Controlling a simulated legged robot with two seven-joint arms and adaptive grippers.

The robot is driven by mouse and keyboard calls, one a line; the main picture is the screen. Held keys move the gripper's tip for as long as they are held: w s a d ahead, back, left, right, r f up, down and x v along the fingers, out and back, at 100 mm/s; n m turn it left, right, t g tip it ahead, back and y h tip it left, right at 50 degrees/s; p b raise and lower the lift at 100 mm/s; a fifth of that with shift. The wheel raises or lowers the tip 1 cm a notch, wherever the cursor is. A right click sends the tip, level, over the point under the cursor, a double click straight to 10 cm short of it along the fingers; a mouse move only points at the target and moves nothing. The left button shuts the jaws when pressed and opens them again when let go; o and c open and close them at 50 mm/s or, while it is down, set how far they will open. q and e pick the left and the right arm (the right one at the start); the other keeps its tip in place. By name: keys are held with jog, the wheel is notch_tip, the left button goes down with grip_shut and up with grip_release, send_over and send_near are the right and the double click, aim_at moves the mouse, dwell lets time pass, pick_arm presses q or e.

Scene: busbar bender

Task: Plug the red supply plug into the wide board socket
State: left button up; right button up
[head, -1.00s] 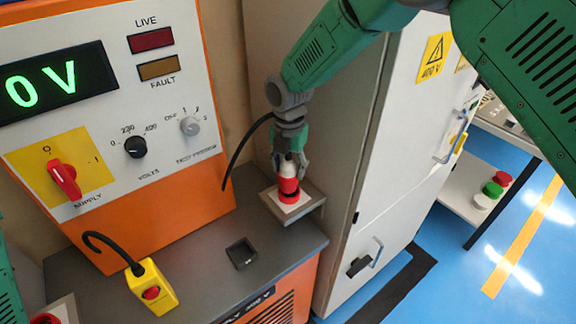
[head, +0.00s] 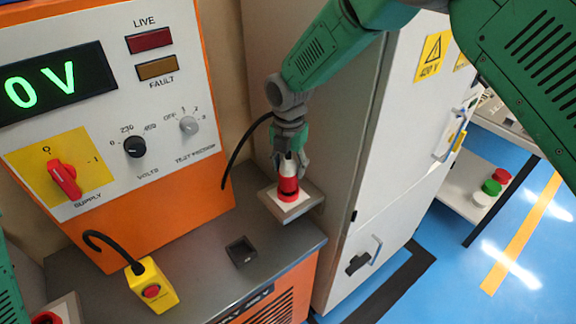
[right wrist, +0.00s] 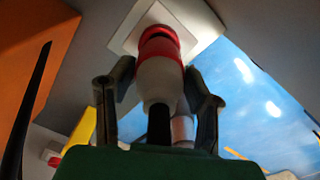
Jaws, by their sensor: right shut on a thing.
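The red supply plug (head: 289,184) has a red front and a white body, with a black cable behind it. My right gripper (head: 290,168) is shut on its white body. The plug points down at a red-ringed socket on a white plate (head: 298,209), on a grey block at the bench's right end. In the right wrist view the plug (right wrist: 158,75) lies between both fingers, its red end against the white plate (right wrist: 203,32). Its red end meets the socket ring; how deep it sits I cannot tell. My left gripper is out of view.
The orange supply cabinet (head: 190,190) stands left, its display reading 0 V. A yellow button box (head: 152,287) and a small dark tray (head: 241,252) are on the bench. Another red fitting (head: 46,318) shows at bottom left. A grey cabinet (head: 350,130) stands close at right.

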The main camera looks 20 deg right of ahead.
aim_at(288, 176)
jog(key=shift+p, duration=0.4)
dwell(0.7)
jog(key=shift+s+f+b, duration=0.1)
jog(key=shift+f+b, duration=0.65)
jog(key=shift+f, duration=0.9)
jog(key=o, duration=1.4)
jog(key=shift+r, duration=0.4)
jog(key=r, duration=1.1)
jog(key=shift+w, duration=0.2)
